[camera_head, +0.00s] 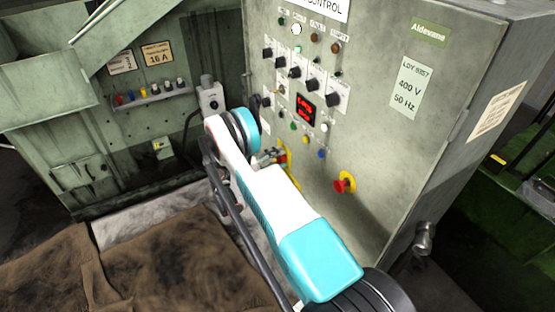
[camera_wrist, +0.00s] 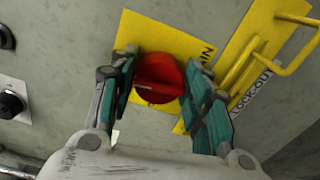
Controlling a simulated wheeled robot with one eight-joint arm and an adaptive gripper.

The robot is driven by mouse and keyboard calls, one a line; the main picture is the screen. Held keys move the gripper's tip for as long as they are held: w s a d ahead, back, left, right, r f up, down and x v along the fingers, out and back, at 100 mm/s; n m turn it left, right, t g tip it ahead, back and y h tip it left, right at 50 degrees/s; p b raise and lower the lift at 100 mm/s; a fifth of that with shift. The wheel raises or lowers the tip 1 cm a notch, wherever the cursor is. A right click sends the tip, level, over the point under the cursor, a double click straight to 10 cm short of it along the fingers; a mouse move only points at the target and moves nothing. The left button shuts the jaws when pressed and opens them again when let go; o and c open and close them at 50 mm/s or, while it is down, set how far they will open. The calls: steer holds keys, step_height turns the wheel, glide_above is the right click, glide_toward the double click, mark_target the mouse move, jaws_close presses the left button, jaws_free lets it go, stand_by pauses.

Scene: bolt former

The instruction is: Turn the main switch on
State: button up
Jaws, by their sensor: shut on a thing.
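The main switch is a round red rotary knob (camera_wrist: 158,78) on a yellow plate (camera_wrist: 185,43) in the wrist view. Part of a label ending in "IN" shows on the plate. My gripper (camera_wrist: 160,90) has its two teal-padded fingers on either side of the knob and is shut on it. In the head view my arm hides most of the switch. Only a bit of yellow plate (camera_head: 283,153) and my gripper (camera_head: 268,158) show beside the arm, at the cabinet's front face.
The grey control cabinet (camera_head: 385,150) carries several black knobs, a red display (camera_head: 305,108) and a red emergency stop button (camera_head: 344,183). In the wrist view a yellow lockout bracket (camera_wrist: 265,58) stands out right of the switch. A brown cover (camera_head: 170,260) lies at lower left.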

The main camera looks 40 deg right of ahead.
steer(key=shift+f+m, duration=0.1)
steer(key=shift+m, duration=0.7)
steer(key=o, duration=1)
steer(key=shift+o, duration=0.2)
steer(key=v, duration=1.2)
